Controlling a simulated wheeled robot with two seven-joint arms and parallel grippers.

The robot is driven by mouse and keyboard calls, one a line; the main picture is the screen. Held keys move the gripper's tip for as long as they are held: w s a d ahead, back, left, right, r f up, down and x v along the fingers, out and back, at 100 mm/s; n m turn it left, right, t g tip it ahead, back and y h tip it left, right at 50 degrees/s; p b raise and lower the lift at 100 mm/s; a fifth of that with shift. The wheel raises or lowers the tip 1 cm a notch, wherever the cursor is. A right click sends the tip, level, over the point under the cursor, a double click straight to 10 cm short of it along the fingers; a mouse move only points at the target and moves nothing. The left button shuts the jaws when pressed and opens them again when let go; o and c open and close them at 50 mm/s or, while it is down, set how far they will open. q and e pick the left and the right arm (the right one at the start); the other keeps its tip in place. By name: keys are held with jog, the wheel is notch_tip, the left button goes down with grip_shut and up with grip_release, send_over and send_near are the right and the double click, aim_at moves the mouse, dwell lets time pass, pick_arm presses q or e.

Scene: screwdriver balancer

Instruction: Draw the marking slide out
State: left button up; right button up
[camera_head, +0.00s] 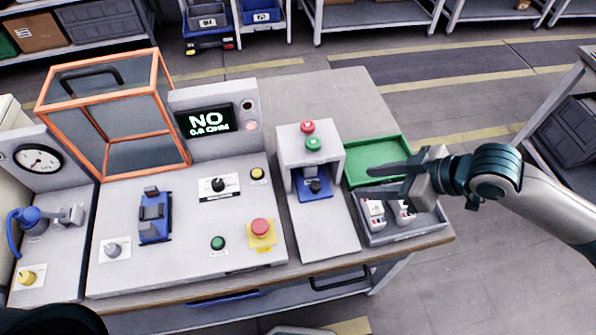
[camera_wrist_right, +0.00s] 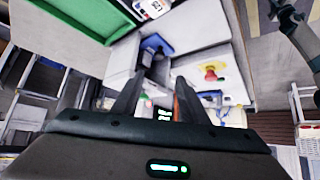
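The marking station (camera_head: 311,140) is a light grey housing with a red and a green button on top. In its opening sits a blue slide (camera_head: 314,193) with a black knob (camera_head: 316,186); the housing partly covers the slide. The slide also shows in the right wrist view (camera_wrist_right: 157,44), beyond the fingers. My right gripper (camera_head: 371,182) is open and empty, to the right of the station, above the front edge of the green tray and apart from the slide. Its two dark fingers show with a gap between them in the right wrist view (camera_wrist_right: 158,82). My left gripper is not in view.
A green tray (camera_head: 398,148) lies behind my right gripper, and a grey bin (camera_head: 436,223) with white-and-red parts lies below it. A panel left of the station has a red emergency button (camera_head: 260,227) and a display reading "NO". The grey surface in front of the slide is clear.

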jog(key=p, duration=0.4)
send_near(316, 185)
jog(key=x, duration=0.7)
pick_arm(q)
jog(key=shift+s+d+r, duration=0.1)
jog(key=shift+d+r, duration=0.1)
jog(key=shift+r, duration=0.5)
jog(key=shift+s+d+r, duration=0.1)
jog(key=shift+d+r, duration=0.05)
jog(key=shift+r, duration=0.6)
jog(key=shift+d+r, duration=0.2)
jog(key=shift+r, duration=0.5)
pick_arm(e)
jog(key=shift+w+a+f, duration=0.15)
jog(key=shift+a+f, duration=0.2)
jog(key=shift+f, duration=0.1)
grip_shut()
